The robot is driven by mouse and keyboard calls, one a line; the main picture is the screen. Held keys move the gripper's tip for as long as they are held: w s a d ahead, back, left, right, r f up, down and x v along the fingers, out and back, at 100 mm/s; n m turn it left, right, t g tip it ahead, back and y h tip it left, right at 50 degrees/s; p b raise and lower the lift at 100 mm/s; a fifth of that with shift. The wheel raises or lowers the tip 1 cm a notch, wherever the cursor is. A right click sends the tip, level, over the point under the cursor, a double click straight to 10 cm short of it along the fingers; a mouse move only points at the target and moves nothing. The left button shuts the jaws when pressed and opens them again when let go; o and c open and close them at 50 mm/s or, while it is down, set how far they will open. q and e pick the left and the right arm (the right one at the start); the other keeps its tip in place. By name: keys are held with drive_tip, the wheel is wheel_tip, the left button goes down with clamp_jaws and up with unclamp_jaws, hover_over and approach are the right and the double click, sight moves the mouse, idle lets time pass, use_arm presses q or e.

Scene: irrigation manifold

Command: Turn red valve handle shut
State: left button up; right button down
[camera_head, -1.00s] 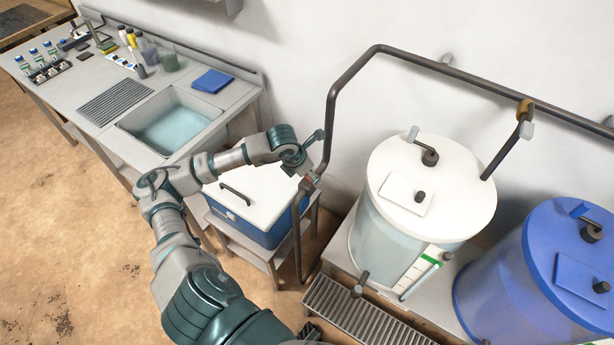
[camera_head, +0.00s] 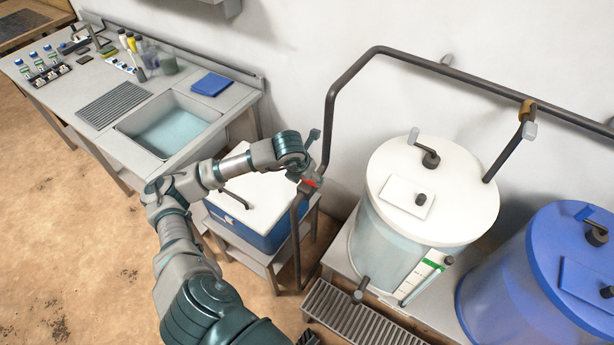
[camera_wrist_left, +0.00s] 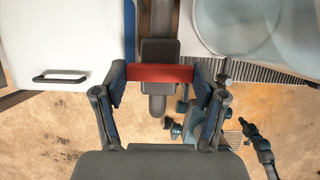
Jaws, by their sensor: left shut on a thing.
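The red valve handle (camera_wrist_left: 160,73) is a flat bar lying crosswise over the dark valve body (camera_wrist_left: 158,50) on the pipe in the left wrist view. My left gripper (camera_wrist_left: 160,84) has one finger at each end of the bar and is shut on it. In the head view only a small red part of the handle (camera_head: 313,183) shows beside my left gripper (camera_head: 304,176), whose fingers are hard to make out. My right gripper is not seen.
A blue cooler with a white lid (camera_head: 262,200) stands below my left arm. A white-lidded tank (camera_head: 460,205) and a blue tank (camera_head: 520,265) stand to the right. The dark pipe (camera_head: 332,105) rises from the valve along the wall. A sink bench (camera_head: 200,140) is at left.

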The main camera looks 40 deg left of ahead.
use_arm(q)
drive_tip(key=shift+w+a+r, duration=0.1)
drive_tip(key=shift+w+r, duration=0.1)
drive_tip(key=shift+r, duration=0.05)
drive_tip(key=o, duration=1)
drive_tip(key=shift+c, duration=0.2)
drive_tip(key=shift+o, duration=0.9)
drive_tip(key=shift+f, duration=0.2)
drive_tip(key=v, duration=1.2)
drive_tip(key=shift+f, duration=0.1)
